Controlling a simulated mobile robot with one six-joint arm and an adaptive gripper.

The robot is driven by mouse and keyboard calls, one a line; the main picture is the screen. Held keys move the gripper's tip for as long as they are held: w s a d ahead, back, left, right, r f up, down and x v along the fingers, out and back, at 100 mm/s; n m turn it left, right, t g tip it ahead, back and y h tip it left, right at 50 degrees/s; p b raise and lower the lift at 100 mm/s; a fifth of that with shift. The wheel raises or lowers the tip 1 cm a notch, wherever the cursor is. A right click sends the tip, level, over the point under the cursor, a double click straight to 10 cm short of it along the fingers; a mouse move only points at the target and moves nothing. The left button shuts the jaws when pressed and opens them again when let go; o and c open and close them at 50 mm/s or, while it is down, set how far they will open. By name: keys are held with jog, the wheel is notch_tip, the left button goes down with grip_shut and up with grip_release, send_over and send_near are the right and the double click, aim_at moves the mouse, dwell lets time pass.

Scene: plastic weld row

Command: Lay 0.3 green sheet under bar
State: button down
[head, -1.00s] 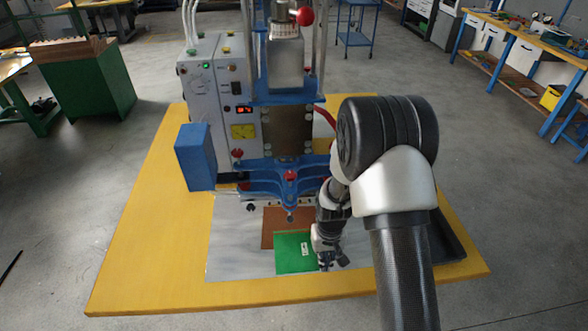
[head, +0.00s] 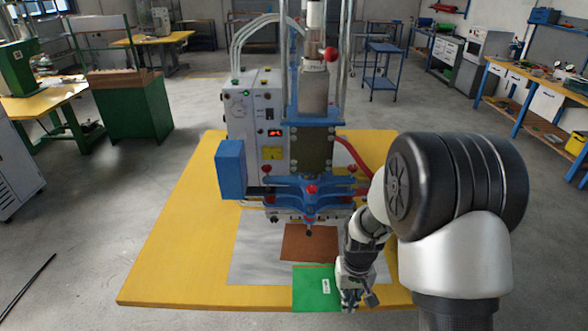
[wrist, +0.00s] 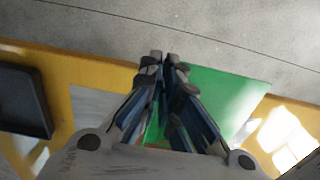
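The green sheet (head: 312,285) with a small white label is at the front of the press table, its near edge past the table's front edge. It also shows in the wrist view (wrist: 215,92), reaching beyond the table edge over the floor. My gripper (head: 352,304) is at its right side. In the wrist view my gripper's fingertips (wrist: 162,57) are close together at the sheet's edge, and it appears shut on the sheet. The press head with its blue bar assembly (head: 312,190) is farther back. I cannot tell the sheet's height above the table.
A brown sheet (head: 309,243) lies on the grey metal plate (head: 253,250) below the press head. A blue block (head: 230,169) is beside the control box (head: 256,120). A black tray (wrist: 22,98) shows in the wrist view. The table's left side (head: 180,245) is clear.

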notch_tip(320, 180, up, 7)
jog(key=s, duration=0.2)
jog(key=shift+s, duration=0.2)
jog(key=shift+a, duration=0.1)
